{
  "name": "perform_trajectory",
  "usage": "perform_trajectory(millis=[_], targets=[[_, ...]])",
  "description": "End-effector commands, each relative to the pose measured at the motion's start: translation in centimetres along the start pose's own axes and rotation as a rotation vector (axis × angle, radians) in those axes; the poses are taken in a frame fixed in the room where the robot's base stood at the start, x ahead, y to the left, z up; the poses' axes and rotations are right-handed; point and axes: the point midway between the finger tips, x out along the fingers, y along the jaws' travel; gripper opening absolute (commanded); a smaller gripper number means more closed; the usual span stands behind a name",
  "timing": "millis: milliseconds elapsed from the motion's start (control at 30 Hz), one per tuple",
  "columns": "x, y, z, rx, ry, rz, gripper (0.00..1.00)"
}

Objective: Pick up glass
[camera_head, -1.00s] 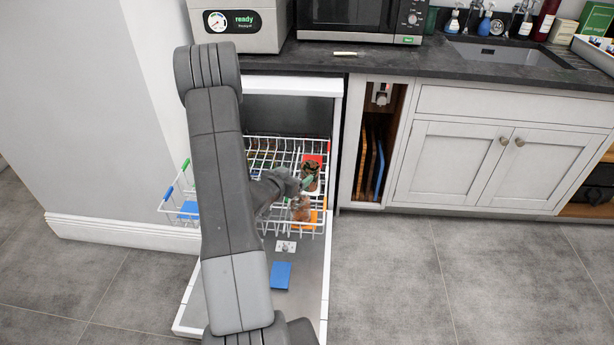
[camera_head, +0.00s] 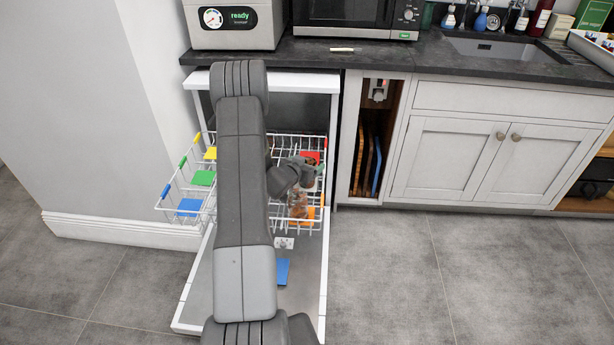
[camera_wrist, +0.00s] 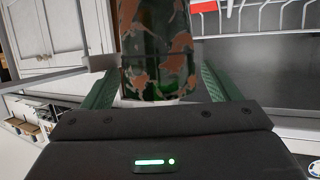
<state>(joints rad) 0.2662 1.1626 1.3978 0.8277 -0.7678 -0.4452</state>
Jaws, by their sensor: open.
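A green glass (camera_wrist: 157,45) with brown stains fills the upper middle of the wrist view. It stands between the two green fingers of my gripper (camera_wrist: 160,88), which are open, one on each side. A gap shows beside the glass; contact cannot be told. In the head view my gripper (camera_head: 308,168) is over the right side of the pulled-out dishwasher rack (camera_head: 180,222) and hides most of that glass. A second brownish glass (camera_head: 298,205) stands in the rack just in front, near an orange patch.
The dishwasher door (camera_head: 215,285) is folded down, with a blue piece (camera_head: 283,270) on it. Red, yellow, green and blue patches mark the rack. A counter (camera_head: 350,55) with a microwave (camera_head: 350,18) is above. The floor to the right is clear.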

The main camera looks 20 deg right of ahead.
Motion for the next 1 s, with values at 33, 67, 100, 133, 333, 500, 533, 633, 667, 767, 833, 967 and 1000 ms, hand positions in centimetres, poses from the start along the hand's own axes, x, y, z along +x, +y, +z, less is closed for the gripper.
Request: perform_trajectory(millis=[33, 67, 100, 133, 333, 500, 533, 633, 667, 767, 833, 967, 1000], targets=[[0.0, 0.0, 0.0, 0.0, 0.0, 0.0, 0.82], [0.0, 0.0, 0.0, 0.0, 0.0, 0.0, 0.82], [0.0, 0.0, 0.0, 0.0, 0.0, 0.0, 0.76], [0.0, 0.0, 0.0, 0.0, 0.0, 0.0, 0.71], [0.0, 0.0, 0.0, 0.0, 0.0, 0.0, 0.31], [-0.1, 0.0, -0.1, 0.001, 0.001, 0.0, 0.09], [-0.1, 0.0, -0.1, 0.001, 0.001, 0.0, 0.09], [-0.1, 0.0, -0.1, 0.001, 0.002, 0.0, 0.09], [-0.1, 0.0, -0.2, 0.001, 0.002, 0.0, 0.09], [-0.4, 0.0, -1.1, 0.002, 0.004, 0.0, 0.09], [-0.7, 0.0, -2.0, 0.003, 0.005, 0.0, 0.09], [-1.6, 0.0, -4.5, 0.004, 0.006, 0.0, 0.09], [-1.8, 0.0, -5.1, 0.003, 0.005, -0.001, 0.09]])
